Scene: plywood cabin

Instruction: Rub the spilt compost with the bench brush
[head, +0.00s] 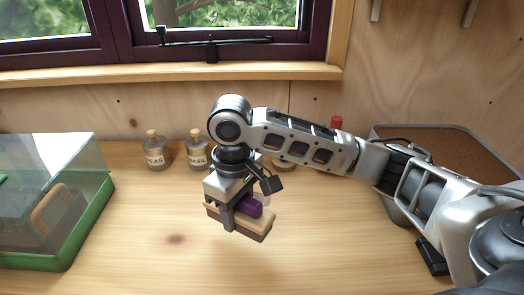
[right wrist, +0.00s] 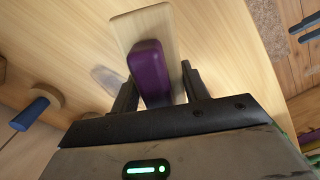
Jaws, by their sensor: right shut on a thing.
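The bench brush (head: 262,232) has a pale wooden block and a purple grip. My right gripper (head: 238,208) points down over the middle of the bench and is shut on the purple grip. In the right wrist view the purple grip (right wrist: 150,75) lies between the two fingers, with the wooden block behind it. In the head view the brush looks close to the bench top, but I cannot tell whether it touches. I cannot make out any spilt compost; the area under the brush is hidden. My left gripper is not in view.
A green-framed clear case (head: 75,225) stands at the left. Two corked, labelled bottles (head: 157,152) (head: 197,150) stand at the back. A red-topped item (head: 336,124) is partly behind my arm. A grey-rimmed brown-topped thing (head: 455,150) is at right. The front middle bench is clear.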

